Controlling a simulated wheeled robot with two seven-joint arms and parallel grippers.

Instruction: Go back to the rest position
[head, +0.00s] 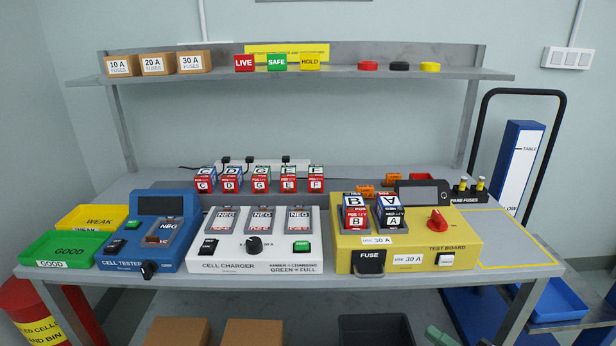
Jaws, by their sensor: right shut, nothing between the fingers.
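My right gripper (438,336) shows only as a small greenish tip at the bottom edge, in front of and below the bench; it is shut and empty. My left gripper is not in view. On the bench (340,287) stand a blue cell tester (166,255), a white cell charger (225,267) and a yellow test board (460,236). Cells marked B (355,201) and A (391,221) sit in the test board. The charger's three bays look empty. Several lettered cells (260,179) stand in a row at the back.
Green GOOD (68,262) and yellow WEAK trays lie at the left. A red bin (35,310) stands at the lower left. Below the bench are cardboard boxes (253,332) and a dark bin (375,325). A blue trolley with a black handle (562,130) stands right. A yellow-outlined area (512,240) is clear.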

